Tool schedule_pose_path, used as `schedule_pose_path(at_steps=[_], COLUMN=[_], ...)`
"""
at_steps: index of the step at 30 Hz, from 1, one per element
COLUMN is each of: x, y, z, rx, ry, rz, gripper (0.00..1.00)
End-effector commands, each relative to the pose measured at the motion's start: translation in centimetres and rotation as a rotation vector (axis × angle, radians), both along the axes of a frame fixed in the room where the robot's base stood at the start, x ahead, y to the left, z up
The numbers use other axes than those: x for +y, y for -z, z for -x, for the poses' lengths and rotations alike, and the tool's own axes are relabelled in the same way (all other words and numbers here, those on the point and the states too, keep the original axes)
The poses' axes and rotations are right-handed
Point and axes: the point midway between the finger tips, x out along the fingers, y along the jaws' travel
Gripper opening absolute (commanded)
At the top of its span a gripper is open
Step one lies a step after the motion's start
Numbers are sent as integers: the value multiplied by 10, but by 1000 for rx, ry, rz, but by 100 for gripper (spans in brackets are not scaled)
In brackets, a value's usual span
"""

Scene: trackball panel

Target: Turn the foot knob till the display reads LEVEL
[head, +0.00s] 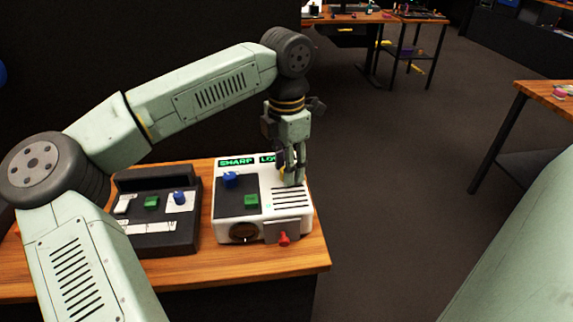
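The white device (228,210) stands on the wooden table. Its green display (237,161) reads SHARP at left; the part on the right (267,159) begins with LO, and my gripper hides its end. A red knob (284,239) sticks out low on the front, and a blue knob (230,179) stands on the dark top panel. No label shows which knob is the foot knob. My gripper (292,180) points down over the device's right back part, beside a small yellow part (282,172) that it partly covers. Whether the fingers are shut or touch it cannot be told.
The device also has a green button (251,200) and a dark round opening (243,232). A black panel (165,240) with white, green and blue controls stands close at its left. The table's right edge (322,255) is near the device. Open floor lies to the right.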

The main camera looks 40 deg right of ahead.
Motion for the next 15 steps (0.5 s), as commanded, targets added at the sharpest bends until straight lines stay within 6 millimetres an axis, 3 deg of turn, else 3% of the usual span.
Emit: schedule_pose_path(at_steps=[11, 15], x=[1, 0], y=[-1, -14], z=[0, -1], rx=[1, -2], ry=[0, -2], rz=[-2, -1], gripper=[44, 44])
